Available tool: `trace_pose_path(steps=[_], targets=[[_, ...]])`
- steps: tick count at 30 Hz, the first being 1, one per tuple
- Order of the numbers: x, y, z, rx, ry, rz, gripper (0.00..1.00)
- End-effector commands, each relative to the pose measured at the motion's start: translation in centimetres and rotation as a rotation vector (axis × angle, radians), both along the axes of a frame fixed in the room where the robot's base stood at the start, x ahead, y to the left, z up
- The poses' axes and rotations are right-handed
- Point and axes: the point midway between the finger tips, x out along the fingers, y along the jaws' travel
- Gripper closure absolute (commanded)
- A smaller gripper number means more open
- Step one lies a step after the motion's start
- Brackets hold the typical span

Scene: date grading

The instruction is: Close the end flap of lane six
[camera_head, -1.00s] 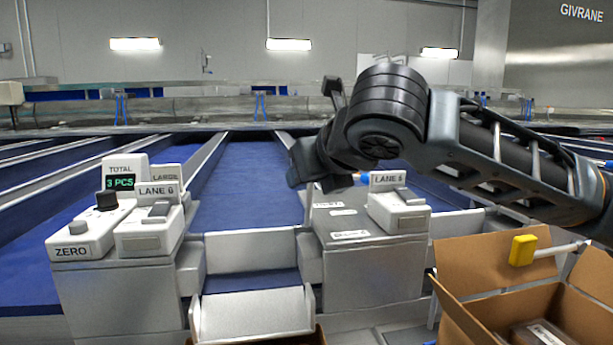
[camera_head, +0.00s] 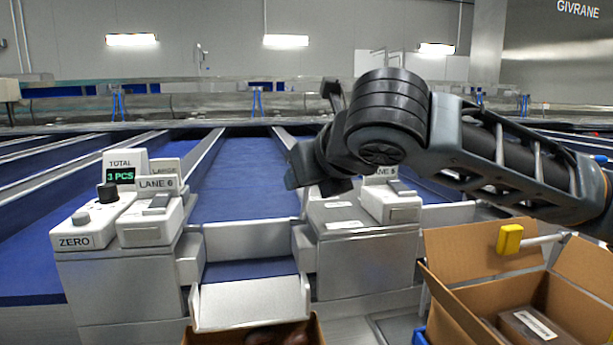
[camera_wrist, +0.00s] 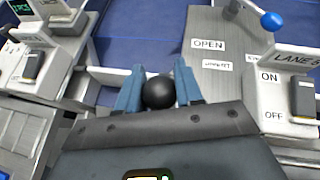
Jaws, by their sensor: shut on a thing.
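Lane six, marked by the LANE 6 sign (camera_head: 157,184), is a blue belt (camera_head: 240,180) running away from me. A pale panel (camera_head: 250,240) crosses its near end, with blue belt showing below it. In front, a pale metal chute (camera_head: 250,303) slopes down toward me. I cannot tell surely which plate is the flap. My gripper (camera_wrist: 158,92) is shut on a black ball knob (camera_wrist: 158,93) in the wrist view. The knob's stem is hidden. In the head view my gripper (camera_head: 297,172) hangs over the right side of lane six, and the knob is hidden.
A grey housing (camera_head: 365,262) right of the lane bears an OPEN label (camera_wrist: 209,44) and a blue-knobbed lever (camera_wrist: 272,21). An open carton (camera_head: 480,258) stands right. A box with dark dates (camera_head: 275,335) sits under the chute.

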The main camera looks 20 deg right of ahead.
Motion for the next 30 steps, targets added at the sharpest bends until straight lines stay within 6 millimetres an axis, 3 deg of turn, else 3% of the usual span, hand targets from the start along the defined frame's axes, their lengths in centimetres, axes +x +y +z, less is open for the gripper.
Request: trace_pose_path(steps=[1,2,9,19,30], targets=[[-0.1,0.3,0.2,0.002,-0.004,0.007,1.00],[-0.1,0.3,0.2,0.002,-0.004,0.007,0.62],[0.0,0.2,0.1,0.001,-0.003,0.004,0.40],[-0.5,0.1,0.4,0.000,-0.002,0.004,0.40],[-5.4,-0.1,3.2,0.000,-0.004,0.004,0.40]])
